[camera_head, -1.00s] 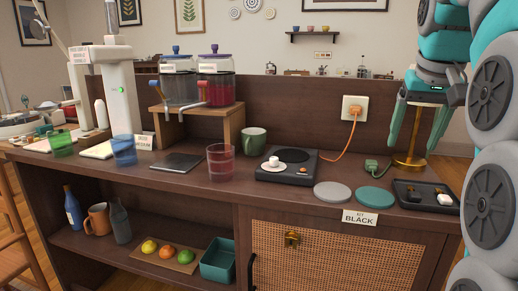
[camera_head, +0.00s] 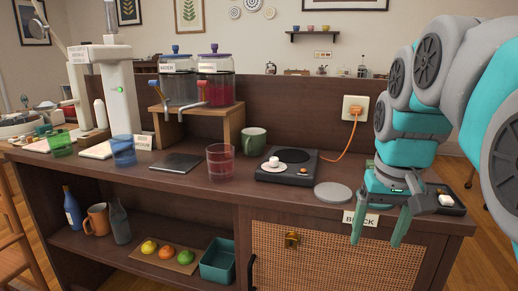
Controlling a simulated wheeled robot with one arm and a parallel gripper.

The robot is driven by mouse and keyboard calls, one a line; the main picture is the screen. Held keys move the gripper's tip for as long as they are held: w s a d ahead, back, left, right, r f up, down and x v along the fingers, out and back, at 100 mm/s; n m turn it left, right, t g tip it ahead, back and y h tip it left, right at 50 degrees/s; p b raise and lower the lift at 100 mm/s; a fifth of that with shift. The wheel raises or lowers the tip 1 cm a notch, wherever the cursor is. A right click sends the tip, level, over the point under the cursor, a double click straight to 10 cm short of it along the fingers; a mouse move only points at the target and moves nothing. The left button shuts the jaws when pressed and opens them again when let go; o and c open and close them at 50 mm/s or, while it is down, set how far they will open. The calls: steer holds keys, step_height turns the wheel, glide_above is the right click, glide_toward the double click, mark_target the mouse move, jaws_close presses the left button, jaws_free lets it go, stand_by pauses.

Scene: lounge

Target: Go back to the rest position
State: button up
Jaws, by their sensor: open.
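My gripper (camera_head: 381,222) is at the right, in front of the counter's right end. Its two teal fingers point down and are apart, with nothing seen between them. One finger overlaps the "BLACK" label (camera_head: 362,219) on the counter's front edge. My arm comes in from the right side and hides part of the counter's right end, including where the teal disc and green plug were seen before.
Two dispensers sit on a wooden stand (camera_head: 226,122). An orange cord runs to a wall socket (camera_head: 355,108).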

steer(key=s+a+f+n+g, duration=0.1)
steer(key=s+a+f, duration=0.1)
steer(key=s+f, duration=0.8)
steer(key=s+a+f+g, duration=0.2)
steer(key=s+a+f, duration=0.1)
steer(key=s+f, duration=0.7)
steer(key=shift+a+f+n, duration=0.3)
steer(key=shift+a+n, duration=0.05)
steer(key=shift+n, duration=0.05)
